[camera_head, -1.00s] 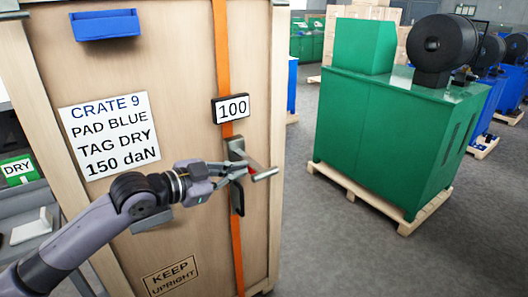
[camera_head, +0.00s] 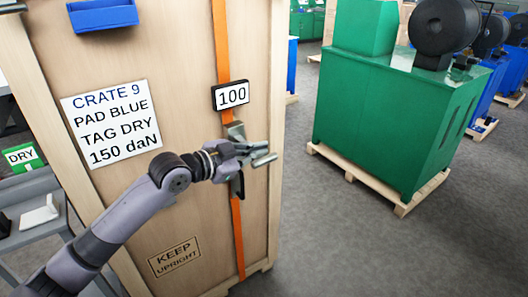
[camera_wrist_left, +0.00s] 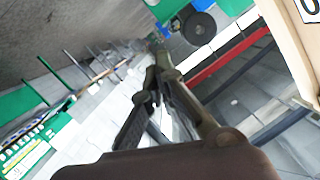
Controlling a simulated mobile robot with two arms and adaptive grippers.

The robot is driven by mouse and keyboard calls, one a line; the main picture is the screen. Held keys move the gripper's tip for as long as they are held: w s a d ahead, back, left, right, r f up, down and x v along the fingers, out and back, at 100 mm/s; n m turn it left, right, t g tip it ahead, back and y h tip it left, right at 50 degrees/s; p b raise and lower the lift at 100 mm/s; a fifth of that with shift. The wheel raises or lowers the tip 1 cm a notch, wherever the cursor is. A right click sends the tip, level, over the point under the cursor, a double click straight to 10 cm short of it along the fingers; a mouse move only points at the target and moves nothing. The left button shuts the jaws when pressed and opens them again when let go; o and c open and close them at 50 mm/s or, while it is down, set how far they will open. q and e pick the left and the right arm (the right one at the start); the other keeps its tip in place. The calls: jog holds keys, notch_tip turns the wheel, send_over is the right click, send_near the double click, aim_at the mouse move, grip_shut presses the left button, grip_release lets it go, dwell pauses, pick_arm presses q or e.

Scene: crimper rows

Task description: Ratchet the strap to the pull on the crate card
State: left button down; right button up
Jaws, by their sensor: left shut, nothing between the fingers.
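The crate (camera_head: 190,205) stands upright with an orange strap (camera_head: 237,225) down its front. The white card (camera_head: 110,122) reads CRATE 9, PAD BLUE, TAG DRY, 150 daN. The tension display (camera_head: 231,95) on the strap reads 100. The grey ratchet (camera_head: 236,131) sits just below it, partly hidden by my left gripper (camera_head: 256,149). That gripper is shut and empty, in front of the ratchet and close to its bar-shaped handle (camera_head: 265,160); contact cannot be told. Its fingers (camera_wrist_left: 160,95) also show in the left wrist view. My right gripper is out of view.
A blue bin (camera_head: 103,15) is fixed high on the crate. A grey cart (camera_head: 35,190) with a green DRY box (camera_head: 22,157) stands at left. A green machine (camera_head: 385,120) on a pallet stands right, with free floor (camera_head: 330,235) between.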

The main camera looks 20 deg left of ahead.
aim_at(264, 157)
pick_arm(q)
jog(key=w+f+p, duration=0.1)
jog(key=w+f, duration=0.3)
jog(key=shift+w+d+f+p, duration=0.1)
jog(key=shift+d+f+p, duration=0.15)
jog(key=shift+p, duration=0.1)
